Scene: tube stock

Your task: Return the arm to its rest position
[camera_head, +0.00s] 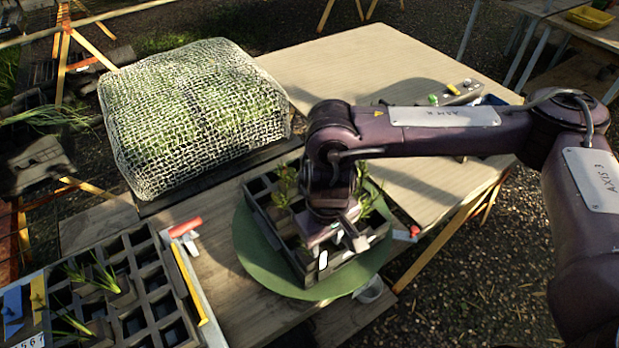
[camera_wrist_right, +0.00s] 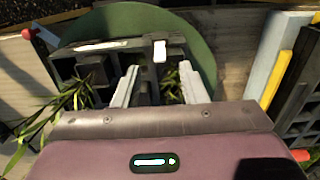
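My right arm (camera_head: 430,130) reaches in from the right in the head view. Its gripper (camera_head: 345,245) points down over a dark divided tray (camera_head: 318,272) on a round green disc (camera_head: 250,240). In the right wrist view the two pale fingers of the gripper (camera_wrist_right: 160,88) stand apart, with the tray and some green leaves (camera_wrist_right: 172,85) visible beyond and between them. I see nothing clamped between the fingers. Leafy plants (camera_head: 283,185) stand in the tray on both sides of the gripper. Part of the tray is hidden by the wrist. My left gripper is not in view.
A second dark cell tray (camera_head: 145,285) with several grassy seedlings is at lower left. A net-covered green mound (camera_head: 195,115) stands at the back left. A red-handled tool (camera_head: 186,228) lies between them. The pale tabletop (camera_head: 350,60) behind my arm is mostly clear.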

